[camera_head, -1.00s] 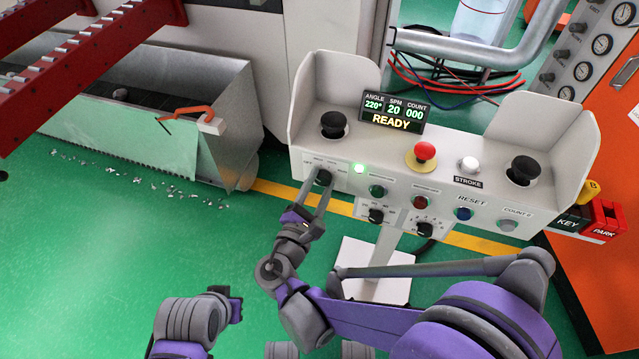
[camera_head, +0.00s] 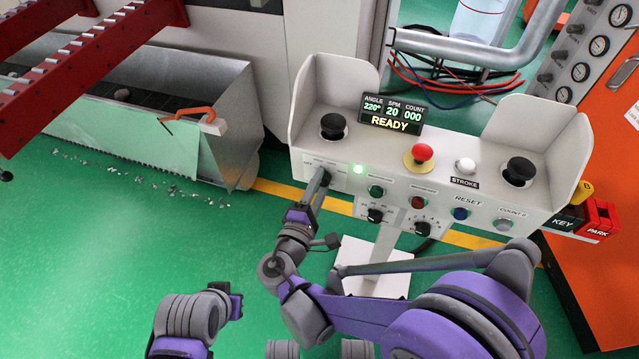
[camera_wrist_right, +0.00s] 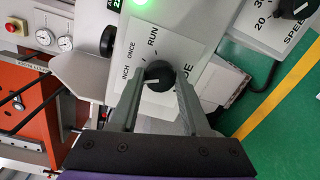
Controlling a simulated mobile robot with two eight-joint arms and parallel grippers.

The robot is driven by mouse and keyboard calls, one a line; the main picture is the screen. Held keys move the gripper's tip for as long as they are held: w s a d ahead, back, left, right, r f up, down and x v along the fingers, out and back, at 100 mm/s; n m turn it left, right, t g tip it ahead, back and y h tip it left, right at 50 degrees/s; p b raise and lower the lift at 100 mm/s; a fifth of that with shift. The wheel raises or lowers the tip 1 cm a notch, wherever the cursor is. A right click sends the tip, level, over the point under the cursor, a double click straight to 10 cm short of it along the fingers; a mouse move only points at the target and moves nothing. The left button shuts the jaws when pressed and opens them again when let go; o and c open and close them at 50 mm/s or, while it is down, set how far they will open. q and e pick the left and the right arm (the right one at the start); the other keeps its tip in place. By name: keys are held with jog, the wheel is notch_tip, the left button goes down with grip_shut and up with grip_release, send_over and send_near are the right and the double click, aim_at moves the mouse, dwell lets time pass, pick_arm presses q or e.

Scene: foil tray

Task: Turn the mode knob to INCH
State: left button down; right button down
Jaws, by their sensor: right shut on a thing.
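The mode knob (camera_wrist_right: 158,75) is a round black knob on a white label plate at the left of the grey control console (camera_head: 345,180). In the right wrist view its white mark points left, roughly towards the word INCH; ONCE and RUN are printed further round. My right gripper (camera_wrist_right: 157,88) has one finger on each side of the knob and is shut on it. In the head view my right gripper (camera_head: 318,187) reaches the console front from below and its fingers mostly hide the knob. My left gripper (camera_head: 236,303) is low in the head view, away from the console; its fingers are unclear.
A lit green lamp (camera_head: 358,169) and a green button (camera_head: 376,191) sit just right of the knob. A lower black knob (camera_head: 375,215) is below. The red mushroom button (camera_head: 422,153) is on top. The display (camera_head: 391,113) reads READY.

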jog(key=shift+m, duration=0.4)
jog(key=shift+c, duration=1.8)
grip_release()
